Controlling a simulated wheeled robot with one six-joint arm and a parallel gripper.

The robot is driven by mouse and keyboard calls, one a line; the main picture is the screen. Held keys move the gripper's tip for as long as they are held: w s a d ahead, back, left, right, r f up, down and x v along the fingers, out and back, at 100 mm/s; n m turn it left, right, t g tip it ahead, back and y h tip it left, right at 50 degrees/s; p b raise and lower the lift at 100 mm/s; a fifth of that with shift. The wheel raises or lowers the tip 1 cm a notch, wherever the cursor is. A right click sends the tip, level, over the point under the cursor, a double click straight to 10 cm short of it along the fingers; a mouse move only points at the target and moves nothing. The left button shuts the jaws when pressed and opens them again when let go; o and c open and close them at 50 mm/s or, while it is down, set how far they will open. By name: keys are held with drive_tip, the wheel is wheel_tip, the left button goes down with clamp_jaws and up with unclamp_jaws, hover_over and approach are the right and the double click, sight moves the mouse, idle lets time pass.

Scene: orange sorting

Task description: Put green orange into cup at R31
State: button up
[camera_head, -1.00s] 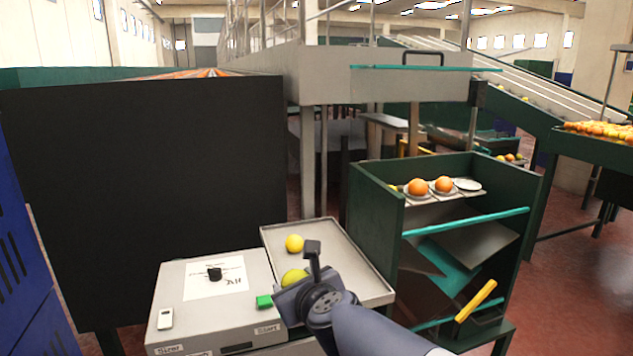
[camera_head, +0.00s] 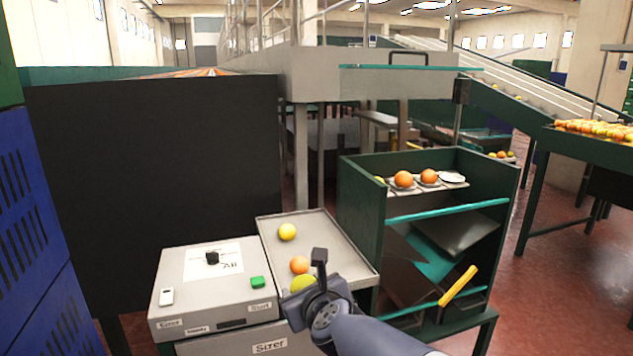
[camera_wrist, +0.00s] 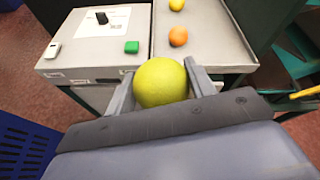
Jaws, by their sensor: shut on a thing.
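My gripper (camera_wrist: 161,92) is shut on a yellow-green orange (camera_wrist: 161,82), which sits between the two fingers in the wrist view. In the head view the green orange (camera_head: 302,284) shows partly behind my gripper (camera_head: 318,290), over the near end of the grey tray. The cups (camera_head: 453,177) stand in a row on the green sorting stand (camera_head: 361,215) at the right. Two of them hold oranges (camera_head: 403,179), the rightmost looks empty, and a greenish fruit (camera_head: 380,181) is partly hidden at the left end. I cannot read any R31 label.
A grey tray (camera_head: 338,256) holds a yellow fruit (camera_head: 287,232) and an orange one (camera_head: 299,265). Left of it is the sizer box (camera_head: 172,268) with a green button (camera_head: 257,282). A black panel (camera_head: 150,170) stands behind. The stand's green walls rise around the cups.

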drive_tip(key=w+d+f+m+h+p, duration=0.2)
drive_tip(key=d+f+m+h, duration=0.5)
drive_tip(key=d+f, duration=0.7)
drive_tip(key=shift+w+d+h, duration=0.6)
drive_tip(key=shift+w+d, duration=0.1)
drive_tip(key=shift+d, duration=1.15)
